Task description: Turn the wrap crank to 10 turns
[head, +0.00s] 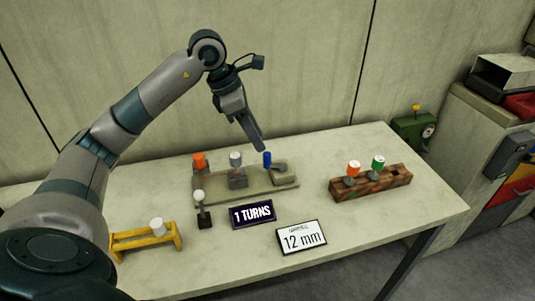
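A board (230,190) on the table carries an orange-topped post (199,161), a grey post (236,160) and an upright blue handle (267,160) beside a curved grey piece at its right end. I cannot tell for sure which part is the wrap crank. A dark sign (253,214) in front reads "1 TURNS". My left gripper (261,147) reaches down from above, its fingertips right at the top of the blue handle. The fingers overlap from this side, so their opening and any contact are unclear. My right gripper is out of view.
A white-knobbed lever (200,204) and a yellow stand (147,240) are at the front left. A white "12 mm" card (301,238) lies in front. A wooden block (371,183) with orange and green spools is on the right. The table's right front is clear.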

